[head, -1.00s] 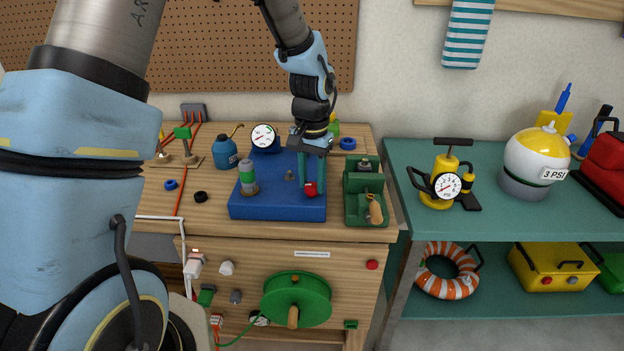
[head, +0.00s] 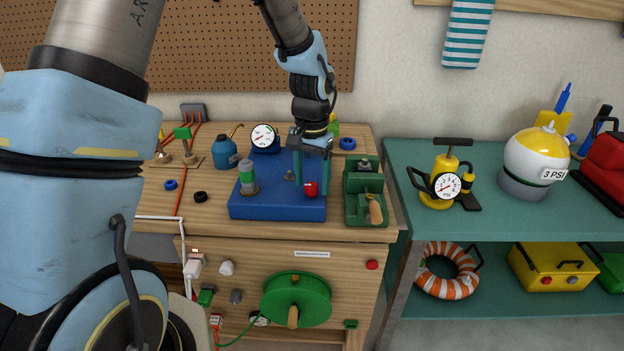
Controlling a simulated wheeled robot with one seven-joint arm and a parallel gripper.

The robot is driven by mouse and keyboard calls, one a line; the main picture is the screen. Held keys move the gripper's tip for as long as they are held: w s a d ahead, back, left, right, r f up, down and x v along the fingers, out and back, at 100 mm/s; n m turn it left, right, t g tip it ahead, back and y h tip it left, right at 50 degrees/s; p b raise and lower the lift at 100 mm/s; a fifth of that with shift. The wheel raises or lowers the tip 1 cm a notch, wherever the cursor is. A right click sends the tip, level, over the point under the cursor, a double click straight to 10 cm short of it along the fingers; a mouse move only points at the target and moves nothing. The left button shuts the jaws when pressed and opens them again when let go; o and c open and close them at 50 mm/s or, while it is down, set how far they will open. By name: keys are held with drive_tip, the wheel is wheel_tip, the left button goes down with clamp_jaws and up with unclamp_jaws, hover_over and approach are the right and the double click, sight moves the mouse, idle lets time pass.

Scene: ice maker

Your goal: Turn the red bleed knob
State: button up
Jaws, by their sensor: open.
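The red bleed knob (head: 310,189) sits at the right side of the blue block (head: 275,208) on the wooden bench. My gripper (head: 312,182) points down over the knob from behind and above. Its two teal fingers are apart, one on the left of the knob and one on the right. The fingertips reach about the height of the knob. I cannot tell whether either finger touches it.
A green-banded cylinder (head: 248,178) stands at the left of the blue block, and a round gauge (head: 263,137) behind it. A green tray (head: 366,205) with a wooden handle lies close on the right. A blue bottle (head: 225,153) stands to the left.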

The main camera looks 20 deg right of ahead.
sight(312, 184)
wheel_tip(312, 184, up, 11)
drive_tip(key=b, duration=0.2)
idle(0.3)
drive_tip(key=shift+f, duration=0.1)
